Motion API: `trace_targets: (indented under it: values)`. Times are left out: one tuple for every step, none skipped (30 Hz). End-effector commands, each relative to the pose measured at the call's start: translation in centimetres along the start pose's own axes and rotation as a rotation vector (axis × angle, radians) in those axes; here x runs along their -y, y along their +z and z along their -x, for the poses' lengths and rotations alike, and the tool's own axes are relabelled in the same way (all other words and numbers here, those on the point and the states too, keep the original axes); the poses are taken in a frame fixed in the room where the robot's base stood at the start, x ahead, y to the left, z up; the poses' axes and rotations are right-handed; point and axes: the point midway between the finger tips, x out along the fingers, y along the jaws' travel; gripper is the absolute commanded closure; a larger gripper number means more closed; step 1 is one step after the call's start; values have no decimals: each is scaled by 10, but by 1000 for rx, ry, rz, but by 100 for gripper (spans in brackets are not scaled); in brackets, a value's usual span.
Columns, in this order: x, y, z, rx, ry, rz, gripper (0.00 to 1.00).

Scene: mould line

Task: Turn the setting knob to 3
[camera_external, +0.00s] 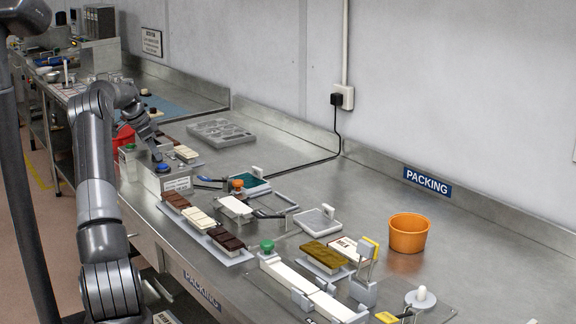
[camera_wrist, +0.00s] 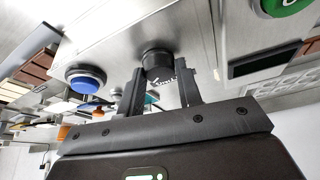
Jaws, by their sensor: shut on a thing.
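The setting knob (camera_wrist: 157,60) is a round black knob on a metal control box (camera_wrist: 112,42). In the wrist view my gripper (camera_wrist: 160,80) has one finger on each side of the knob and is shut on it. White marks show by the knob, but I cannot read which number it points to. In the external view my gripper (camera_external: 154,148) reaches down to the control box (camera_external: 166,182) at the left of the bench, and the knob is hidden there.
A blue button (camera_wrist: 85,79) and a green button (camera_wrist: 284,4) flank the knob. In the external view, chocolate bars on a tray (camera_external: 236,262) lie close in front of the box. A grey mould (camera_external: 222,132) lies behind. An orange tub (camera_external: 408,234) stands far right.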

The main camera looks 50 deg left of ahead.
Motion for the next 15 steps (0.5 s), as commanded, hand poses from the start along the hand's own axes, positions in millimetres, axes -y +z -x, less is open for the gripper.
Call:
trace_targets:
  values:
    - [0, 1, 0, 2, -1, 0, 91]
    - [0, 1, 0, 2, -1, 0, 91]
    - [0, 1, 0, 2, -1, 0, 91]
    - [0, 1, 0, 2, -1, 1, 91]
    - [0, 1, 0, 2, -1, 1, 91]
    - [0, 1, 0, 2, -1, 1, 91]
    - [0, 1, 0, 2, -1, 1, 91]
    - [0, 1, 0, 2, -1, 1, 91]
    - [0, 1, 0, 2, -1, 1, 66]
    - [0, 1, 0, 2, -1, 1, 64]
    - [0, 1, 0, 2, -1, 1, 61]
    - [0, 1, 0, 1, -1, 1, 58]
    - [0, 1, 0, 1, -1, 1, 56]
    - [0, 1, 0, 1, -1, 1, 53]
    - [0, 1, 0, 1, 0, 1, 50]
